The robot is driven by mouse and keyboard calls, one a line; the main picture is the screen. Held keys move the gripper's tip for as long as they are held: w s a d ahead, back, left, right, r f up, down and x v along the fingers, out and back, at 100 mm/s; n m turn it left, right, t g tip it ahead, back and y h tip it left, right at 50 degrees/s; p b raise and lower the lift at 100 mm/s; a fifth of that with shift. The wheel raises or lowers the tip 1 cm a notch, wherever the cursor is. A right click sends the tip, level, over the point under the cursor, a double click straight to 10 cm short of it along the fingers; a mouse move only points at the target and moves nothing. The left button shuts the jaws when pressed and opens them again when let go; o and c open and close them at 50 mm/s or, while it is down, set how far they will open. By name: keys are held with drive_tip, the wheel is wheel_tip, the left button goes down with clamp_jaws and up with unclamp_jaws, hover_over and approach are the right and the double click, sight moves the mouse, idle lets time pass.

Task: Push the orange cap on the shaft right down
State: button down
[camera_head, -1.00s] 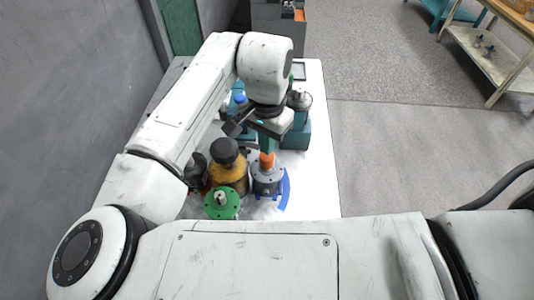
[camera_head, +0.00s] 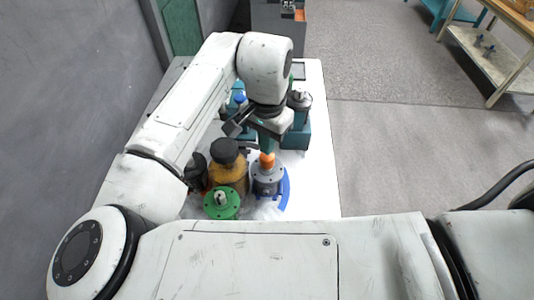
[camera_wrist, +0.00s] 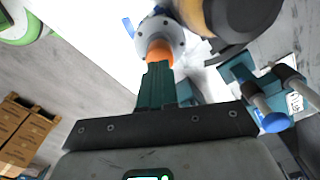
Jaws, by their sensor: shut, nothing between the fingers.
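The orange cap (camera_head: 267,160) sits on top of the grey motor body (camera_head: 268,181), which stands upright on the white table. The orange cap also shows in the wrist view (camera_wrist: 159,53), above the grey flange (camera_wrist: 147,38). My gripper (camera_head: 266,149) is shut, with its green fingers pointing down at the cap. In the wrist view the fingertips (camera_wrist: 158,66) overlap the cap's near edge; they look at or very close to its top, but I cannot tell if they touch. The shaft is hidden under the cap.
An amber bottle with a black lid (camera_head: 226,167) stands close left of the motor. A green flanged part (camera_head: 221,203) is in front of the bottle. Teal parts (camera_head: 297,134) stand behind. The table's right strip (camera_head: 318,180) is clear.

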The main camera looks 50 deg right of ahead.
drive_tip(key=shift+f+b, duration=0.95)
drive_tip(key=shift+f, duration=0.85)
wheel_tip(320, 180, up, 7)
drive_tip(key=p, duration=0.6)
drive_tip(key=shift+f, duration=0.1)
drive_tip(key=shift+f, duration=0.1)
idle(0.6)
